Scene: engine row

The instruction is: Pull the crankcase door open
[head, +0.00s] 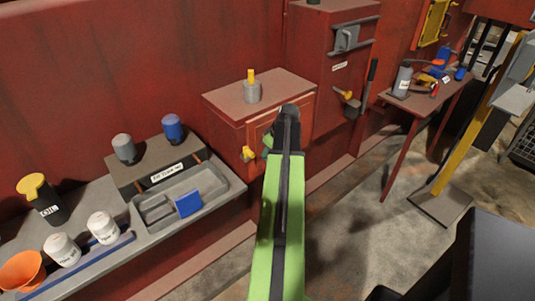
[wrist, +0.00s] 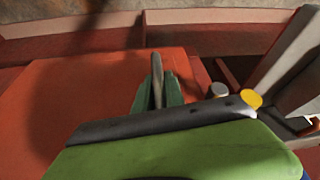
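The crankcase door (head: 264,130) is an orange-red panel on the front of the red box by the wall. It looks flush with the box, but my green arm hides much of it. A broad orange-red surface (wrist: 75,100), probably the door, fills the left of the wrist view. A yellow knob (head: 248,153) sits at the left of the box front. My gripper (head: 268,145) is at the door front, right of that knob. In the wrist view its teal fingers (wrist: 158,92) flank a slim grey upright piece. I cannot tell whether they grip it.
A grey shelf at left holds a shallow tray (head: 232,185), white jars (head: 103,228) and an orange funnel (head: 22,270). A small can (head: 252,92) stands on the box. A tool table (head: 425,98) and a yellow post (head: 458,140) are at right. Floor between is clear.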

